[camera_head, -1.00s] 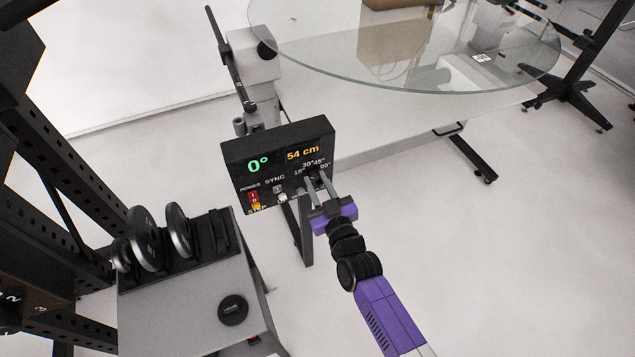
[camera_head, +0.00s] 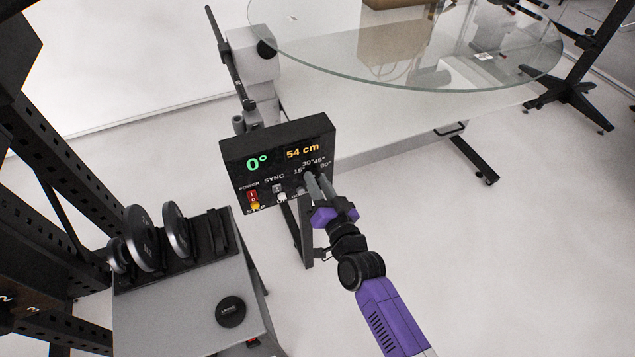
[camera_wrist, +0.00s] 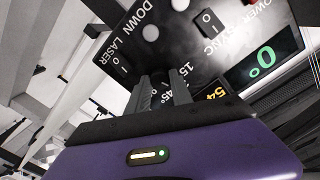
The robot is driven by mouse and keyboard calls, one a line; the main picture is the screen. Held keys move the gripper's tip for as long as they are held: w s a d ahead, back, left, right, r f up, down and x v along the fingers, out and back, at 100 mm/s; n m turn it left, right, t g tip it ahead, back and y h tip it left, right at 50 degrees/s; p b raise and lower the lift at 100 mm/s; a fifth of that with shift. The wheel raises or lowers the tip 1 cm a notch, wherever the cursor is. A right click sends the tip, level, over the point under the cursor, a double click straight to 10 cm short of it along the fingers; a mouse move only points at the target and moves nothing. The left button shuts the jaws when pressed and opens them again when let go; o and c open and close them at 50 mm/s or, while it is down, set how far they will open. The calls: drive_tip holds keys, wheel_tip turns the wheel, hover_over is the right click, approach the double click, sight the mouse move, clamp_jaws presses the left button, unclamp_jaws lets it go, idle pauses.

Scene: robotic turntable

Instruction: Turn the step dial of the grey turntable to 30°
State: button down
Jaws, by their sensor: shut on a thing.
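The turntable's black control box (camera_head: 232,149) faces me in the head view, showing a green 0° and an orange 54 cm. Its step dial is largely hidden behind my fingers, below the printed 15°, 30°, 45° and 90° marks. My gripper (camera_head: 318,186) is at the right part of the panel, shut on the dial. In the wrist view my gripper (camera_wrist: 161,90) has both fingers against the panel of the control box (camera_wrist: 185,47), around the dark dial between them. I cannot tell where the dial's pointer stands.
The glass turntable disc (camera_head: 400,75) lies behind the box. A red power switch (camera_head: 252,196) and other buttons sit on the panel left of my gripper. A grey stand (camera_head: 180,300) with black weight plates (camera_head: 176,230) is at lower left.

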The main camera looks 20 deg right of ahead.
drive_tip(key=shift+m, duration=0.4)
drive_tip(key=c, duration=1.1)
unclamp_jaws()
drive_tip(key=shift+c, duration=0.2)
drive_tip(key=shift+s, duration=0.1)
drive_tip(key=s+b, duration=0.1)
drive_tip(key=s, duration=0.6)
drive_tip(key=shift+s, duration=0.3)
drive_tip(key=shift+r, duration=0.1)
